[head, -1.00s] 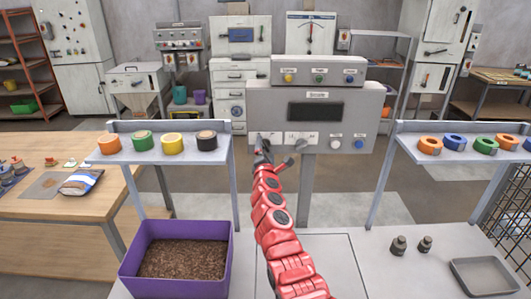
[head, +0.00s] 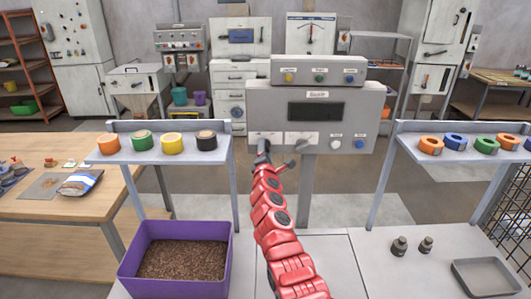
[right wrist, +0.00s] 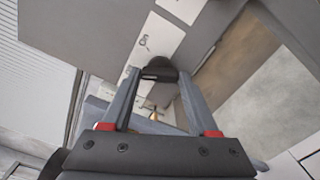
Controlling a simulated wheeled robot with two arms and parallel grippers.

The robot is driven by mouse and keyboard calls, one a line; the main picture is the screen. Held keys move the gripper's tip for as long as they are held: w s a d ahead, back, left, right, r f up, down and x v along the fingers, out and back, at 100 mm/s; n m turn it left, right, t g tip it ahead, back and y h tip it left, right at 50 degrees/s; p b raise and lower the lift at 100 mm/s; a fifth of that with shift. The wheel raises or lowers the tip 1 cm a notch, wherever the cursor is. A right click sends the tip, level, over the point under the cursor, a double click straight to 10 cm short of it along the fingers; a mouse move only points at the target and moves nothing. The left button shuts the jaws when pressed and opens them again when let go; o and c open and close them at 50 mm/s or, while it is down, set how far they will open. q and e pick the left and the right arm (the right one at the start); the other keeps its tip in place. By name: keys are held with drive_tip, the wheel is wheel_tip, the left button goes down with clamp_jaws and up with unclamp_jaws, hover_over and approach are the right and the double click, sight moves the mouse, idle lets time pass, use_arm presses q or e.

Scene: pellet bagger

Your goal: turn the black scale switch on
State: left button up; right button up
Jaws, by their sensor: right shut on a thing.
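The grey scale panel (head: 262,97) with a dark display (head: 316,111) stands at the back centre in the head view. My right gripper (head: 263,146) is at the lower left of the panel front and hides what is there. In the right wrist view its two fingers (right wrist: 160,76) are shut on a black rounded switch (right wrist: 158,66), which sits between their tips. Whether the switch is on cannot be read. A second lever (head: 302,142) shows just right of the gripper on the panel. My left gripper is not in view.
A white button (head: 336,144) and a blue button (head: 359,145) sit right of the levers. A purple bin (head: 176,289) of brown pellets stands front left. Shelves with tape rolls flank the panel, left (head: 165,155) and right (head: 462,157).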

drive_tip(key=shift+f+m+b, duration=0.25)
drive_tip(key=shift+m+b, duration=0.35)
drive_tip(key=shift+m, duration=0.1)
drive_tip(key=shift+r+m+b, duration=0.1)
drive_tip(key=shift+m+b, duration=4.7)
drive_tip(key=shift+b, duration=1.25)
drive_tip(key=o, duration=1.4)
drive_tip(key=shift+r, duration=0.1)
